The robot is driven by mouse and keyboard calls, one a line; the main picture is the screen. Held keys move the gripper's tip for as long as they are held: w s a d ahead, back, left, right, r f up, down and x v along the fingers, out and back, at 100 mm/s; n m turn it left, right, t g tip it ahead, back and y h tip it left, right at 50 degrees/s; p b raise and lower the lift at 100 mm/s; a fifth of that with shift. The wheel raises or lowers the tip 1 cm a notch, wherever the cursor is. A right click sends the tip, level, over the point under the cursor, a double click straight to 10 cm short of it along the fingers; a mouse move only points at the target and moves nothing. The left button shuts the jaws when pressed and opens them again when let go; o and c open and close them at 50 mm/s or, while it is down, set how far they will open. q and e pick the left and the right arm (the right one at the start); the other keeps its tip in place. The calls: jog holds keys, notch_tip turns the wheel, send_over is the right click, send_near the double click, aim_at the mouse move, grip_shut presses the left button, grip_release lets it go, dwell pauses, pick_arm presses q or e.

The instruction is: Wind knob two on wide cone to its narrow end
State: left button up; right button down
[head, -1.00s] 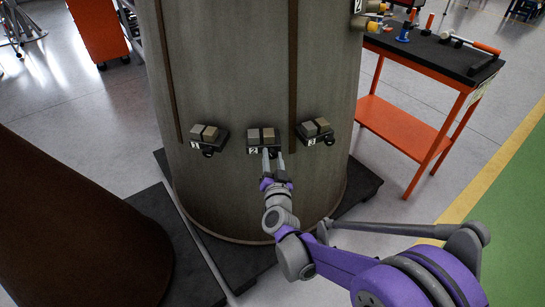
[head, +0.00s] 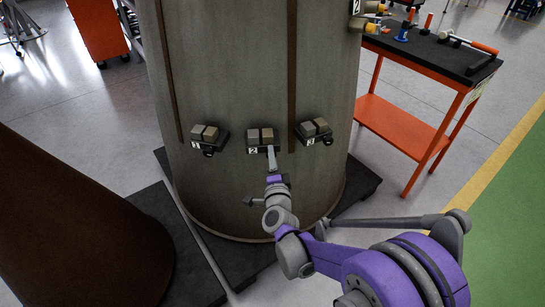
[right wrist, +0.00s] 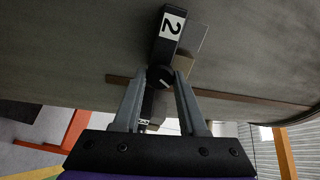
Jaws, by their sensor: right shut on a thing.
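The wide cone (head: 225,85), a large grey-brown tapered body, stands in the middle of the head view. Low on its side is a black unit with label 2 (head: 253,150) and two small blocks, one grey, one tan. My right gripper (head: 272,153) reaches up to this unit from below, its fingers seen edge-on. In the right wrist view, round black knob two (right wrist: 159,77), with a white pointer mark, lies between the fingertips beside the 2 plate (right wrist: 171,26). The gripper is shut on it. In the head view the knob is hidden behind the fingers. My left gripper is out of view.
Similar units, number 1 (head: 209,137) and number 3 (head: 314,130), flank it closely. A dark brown cone (head: 75,225) stands at lower left. Black plinths (head: 365,185) lie under the cones. An orange-framed tool table (head: 405,135) stands at right.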

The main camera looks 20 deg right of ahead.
jog(key=m+p, duration=0.1)
jog(key=m, duration=1.1)
jog(key=shift+f+p, duration=0.1)
jog(key=shift+p, duration=0.3)
dwell(0.3)
jog(key=shift+c, duration=2.2)
grip_release()
jog(key=shift+s, duration=0.1)
jog(key=s+a, duration=0.2)
jog(key=s, duration=0.8)
jog(key=shift+s, duration=0.2)
